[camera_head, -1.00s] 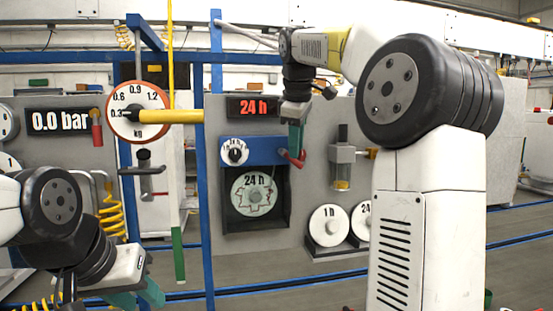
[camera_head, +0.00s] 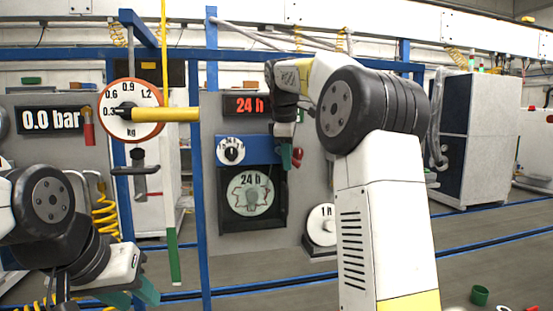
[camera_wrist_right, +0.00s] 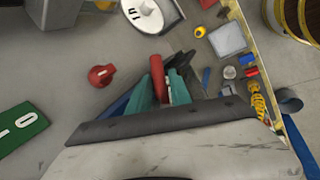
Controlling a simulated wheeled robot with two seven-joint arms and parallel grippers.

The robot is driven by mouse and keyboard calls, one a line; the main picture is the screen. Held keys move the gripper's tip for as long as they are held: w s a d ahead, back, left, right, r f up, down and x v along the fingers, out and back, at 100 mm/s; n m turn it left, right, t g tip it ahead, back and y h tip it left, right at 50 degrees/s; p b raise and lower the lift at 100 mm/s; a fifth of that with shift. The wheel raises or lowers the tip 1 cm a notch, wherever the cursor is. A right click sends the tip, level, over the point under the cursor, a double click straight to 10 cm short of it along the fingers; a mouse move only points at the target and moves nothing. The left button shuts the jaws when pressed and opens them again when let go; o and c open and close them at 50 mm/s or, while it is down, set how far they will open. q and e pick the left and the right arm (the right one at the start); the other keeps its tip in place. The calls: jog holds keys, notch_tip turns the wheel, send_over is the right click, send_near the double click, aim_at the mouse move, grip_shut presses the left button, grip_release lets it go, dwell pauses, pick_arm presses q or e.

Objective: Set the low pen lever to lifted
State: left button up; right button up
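The pen recorder has a blue housing (camera_head: 236,150) above a dark case with a round chart (camera_head: 250,193). A red lever (camera_head: 298,156) sits at the housing's right end, partly hidden by my right gripper (camera_head: 286,157). In the right wrist view the red lever (camera_wrist_right: 157,72) stands between the two teal fingers of my right gripper (camera_wrist_right: 160,88). These fingers are apart, with a narrow gap beside the lever; any contact is unclear. The lever's exact setting is hard to read. My left gripper (camera_head: 133,297) is open and empty at the lower left.
A dial gauge (camera_head: 131,110) with a yellow bar and a blue post (camera_head: 203,255) stand left of the recorder. A white 1 h disc (camera_head: 322,225) is at its lower right. In the right wrist view a separate red knob (camera_wrist_right: 101,75) lies left of the fingers.

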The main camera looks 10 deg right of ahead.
grip_shut()
dwell(1.4)
